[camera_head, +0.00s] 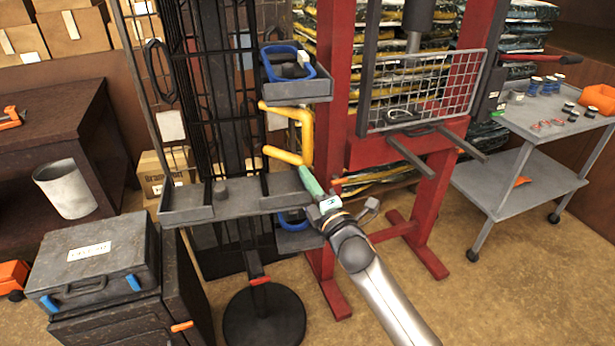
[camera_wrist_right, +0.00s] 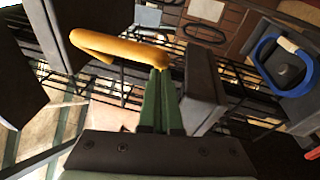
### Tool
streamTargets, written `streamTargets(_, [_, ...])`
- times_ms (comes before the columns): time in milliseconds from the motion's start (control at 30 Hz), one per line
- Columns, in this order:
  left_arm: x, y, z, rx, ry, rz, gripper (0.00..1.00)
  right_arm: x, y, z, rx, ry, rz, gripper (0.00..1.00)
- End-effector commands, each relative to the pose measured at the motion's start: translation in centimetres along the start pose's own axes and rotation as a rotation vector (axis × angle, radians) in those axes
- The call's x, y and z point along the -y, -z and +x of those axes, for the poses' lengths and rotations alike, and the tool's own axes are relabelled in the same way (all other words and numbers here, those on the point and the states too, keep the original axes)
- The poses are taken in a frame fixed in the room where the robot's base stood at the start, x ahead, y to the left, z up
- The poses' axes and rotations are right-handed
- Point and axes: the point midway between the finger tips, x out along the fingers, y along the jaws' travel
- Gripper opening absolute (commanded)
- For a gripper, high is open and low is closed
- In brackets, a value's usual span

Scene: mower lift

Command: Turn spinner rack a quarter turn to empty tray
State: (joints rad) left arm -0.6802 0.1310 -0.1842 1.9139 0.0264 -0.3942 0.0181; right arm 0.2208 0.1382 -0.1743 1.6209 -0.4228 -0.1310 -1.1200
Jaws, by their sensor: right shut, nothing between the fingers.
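The spinner rack (camera_head: 205,100) is a tall black wire rack on a round black base (camera_head: 264,318). A yellow bent handle (camera_head: 306,135) sticks out from its right side; it also shows in the wrist view (camera_wrist_right: 120,48). My right gripper (camera_head: 303,170) has green fingers, shut and empty, with tips (camera_wrist_right: 161,72) at the handle's lower end. I cannot tell whether they touch it. The upper right tray (camera_head: 300,94) holds a blue-handled item (camera_head: 288,62). The lower front tray (camera_head: 240,204) holds a small dark knob-like thing at left; its right part looks bare. My left gripper is out of view.
A red press frame (camera_head: 334,120) with a wire guard (camera_head: 425,92) stands close to the right. A grey cart (camera_head: 545,125) is farther right. A dark case (camera_head: 100,262) on a cabinet stands at front left. A grey bin (camera_head: 65,188) is behind it.

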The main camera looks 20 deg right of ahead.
Motion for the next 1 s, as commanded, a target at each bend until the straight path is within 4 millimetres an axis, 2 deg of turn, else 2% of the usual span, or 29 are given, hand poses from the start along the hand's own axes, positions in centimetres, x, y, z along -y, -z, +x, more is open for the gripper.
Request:
streamTargets(200, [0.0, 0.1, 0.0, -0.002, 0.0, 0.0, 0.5, 0.1, -0.2, 0.1, 0.0, 0.0, -0.002, 0.0])
streamTargets(400, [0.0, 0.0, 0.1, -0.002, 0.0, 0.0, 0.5, 0.7, -3.0, 1.6, 0.002, 0.001, -0.007, 0.0])
streamTargets(500, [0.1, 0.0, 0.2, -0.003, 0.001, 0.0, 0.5, 0.8, -3.7, 2.1, 0.002, 0.0, -0.004, 0.0])
streamTargets(1000, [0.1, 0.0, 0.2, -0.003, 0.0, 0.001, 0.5, 0.7, -4.2, 2.2, 0.009, 0.0, -0.003, 0.0])
